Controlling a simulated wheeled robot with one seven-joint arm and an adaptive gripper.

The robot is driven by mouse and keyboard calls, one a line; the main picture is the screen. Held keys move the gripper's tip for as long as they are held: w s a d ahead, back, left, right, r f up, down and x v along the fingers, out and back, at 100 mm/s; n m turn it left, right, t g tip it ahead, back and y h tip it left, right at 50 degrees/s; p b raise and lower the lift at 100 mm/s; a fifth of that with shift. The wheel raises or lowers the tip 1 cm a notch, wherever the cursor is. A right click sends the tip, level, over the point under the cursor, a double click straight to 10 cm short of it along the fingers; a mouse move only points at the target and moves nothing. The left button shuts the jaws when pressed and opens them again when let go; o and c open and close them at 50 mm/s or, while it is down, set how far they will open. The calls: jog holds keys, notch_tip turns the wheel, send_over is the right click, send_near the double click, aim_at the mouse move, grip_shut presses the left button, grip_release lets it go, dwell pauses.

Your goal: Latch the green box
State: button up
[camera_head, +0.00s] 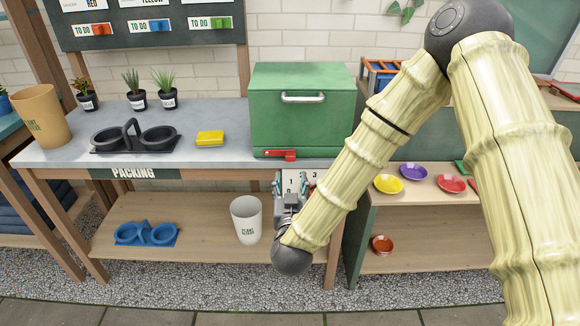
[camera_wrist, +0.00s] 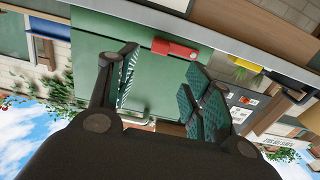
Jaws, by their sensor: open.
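The green box (camera_head: 303,113) stands on the right end of the grey packing table. Its top looks shut, and a pale handle (camera_head: 303,98) is on the upper front. A red latch (camera_head: 275,154) lies at the lower front edge; I cannot tell if it is fastened. In the wrist view, the box's green front (camera_wrist: 92,55) fills the middle left, with the red latch (camera_wrist: 175,49) just beyond my fingertips. My gripper (camera_head: 290,184) is open and empty, in front of and below the latch. Its spread fingers also show in the wrist view (camera_wrist: 160,64).
A yellow block (camera_head: 210,138), a dark two-cup carrier (camera_head: 134,137) and small potted plants (camera_head: 134,95) stand left of the box. The table's front edge (camera_head: 230,166) is close above my gripper. A white pot (camera_head: 246,220) stands on the shelf below.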

aim_at(291, 158)
jog(key=w, duration=1.1)
jog(key=shift+r, duration=0.1)
jog(key=shift+s, duration=0.1)
grip_shut()
